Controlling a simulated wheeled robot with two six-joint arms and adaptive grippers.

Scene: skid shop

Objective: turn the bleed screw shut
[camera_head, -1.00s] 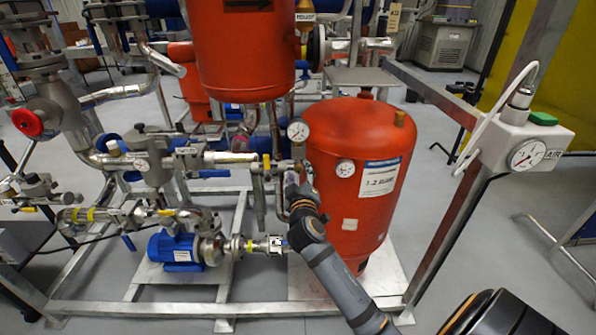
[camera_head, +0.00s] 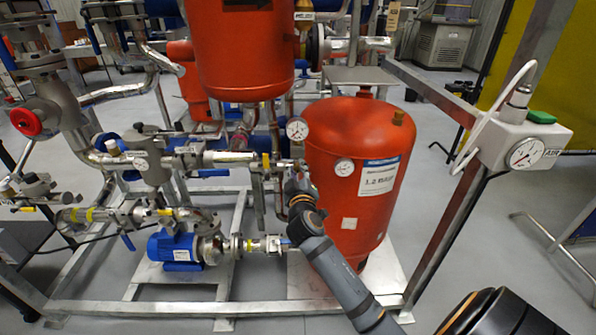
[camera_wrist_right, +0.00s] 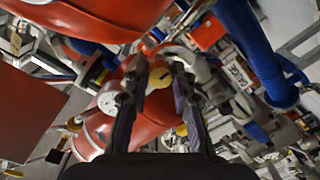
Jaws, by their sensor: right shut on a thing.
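My right gripper (camera_head: 297,178) is at the end of the silver pipe run, just left of the lower red tank (camera_head: 335,215) and below a round gauge (camera_head: 297,130). In the right wrist view its two dark fingers (camera_wrist_right: 159,72) stand on either side of a small part at the pipe fittings and are shut on it. I take this part for the bleed screw; in the head view the gripper hides it. A round brass-coloured piece (camera_wrist_right: 158,77) shows between the fingers. My left gripper is in neither view.
A second gauge (camera_head: 344,167) sits on the lower tank's front. A blue pump (camera_head: 174,248) stands on the skid floor at left. A white air box with a dial (camera_head: 525,150) is on the frame post at right. Pipes and valves crowd the gripper's left.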

